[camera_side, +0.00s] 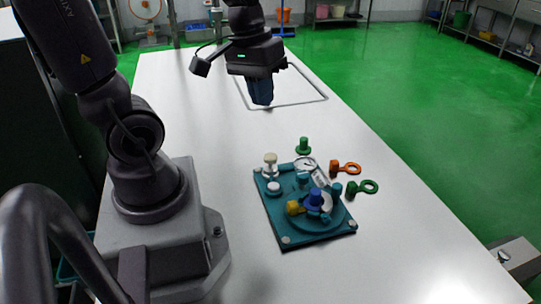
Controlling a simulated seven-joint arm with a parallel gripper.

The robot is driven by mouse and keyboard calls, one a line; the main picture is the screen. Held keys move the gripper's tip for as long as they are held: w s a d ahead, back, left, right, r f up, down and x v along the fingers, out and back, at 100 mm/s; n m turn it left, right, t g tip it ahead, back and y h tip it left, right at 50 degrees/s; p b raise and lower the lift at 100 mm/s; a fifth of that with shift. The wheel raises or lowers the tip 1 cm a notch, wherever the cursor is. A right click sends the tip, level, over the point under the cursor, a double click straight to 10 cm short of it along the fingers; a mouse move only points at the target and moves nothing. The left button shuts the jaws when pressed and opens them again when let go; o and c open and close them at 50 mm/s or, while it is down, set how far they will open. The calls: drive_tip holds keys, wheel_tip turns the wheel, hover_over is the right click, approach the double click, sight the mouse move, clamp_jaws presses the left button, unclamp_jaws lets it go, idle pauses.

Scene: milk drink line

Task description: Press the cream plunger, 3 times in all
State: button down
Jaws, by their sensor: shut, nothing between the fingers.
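The cream plunger (270,160) appears as a cream-topped knob standing upright at the back left corner of a teal fixture board (293,234). A shorter, whitish round button (274,187) sits just in front of it. How far the plunger is pressed in cannot be told from this view. My gripper (262,103) is shut and empty, pointing down over the table well behind the board. It is clear of the plunger and touches nothing that I can see.
The board also carries a dial gauge (305,164), a blue knob (315,197) and a yellow part (294,208). A green knob (304,146), an orange ring handle (347,168) and a green ring handle (363,187) are close by. The white table (200,110) is otherwise largely bare.

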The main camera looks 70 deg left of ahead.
drive_tip(key=w+a+f+n+h, duration=0.1)
drive_tip(key=a+f+n+h, duration=0.55)
drive_tip(key=n, duration=0.85)
drive_tip(key=n+t, duration=0.4)
drive_tip(key=n, duration=0.9)
hover_over(271, 154)
wheel_tip(271, 154, down, 4)
drive_tip(key=shift+r+n+y, duration=0.2)
drive_tip(key=shift+n+y, duration=0.1)
drive_tip(key=shift+y, duration=0.15)
drive_tip(key=shift+f, duration=4.4)
drive_tip(key=shift+d+f, duration=0.1)
drive_tip(key=shift+f, duration=0.35)
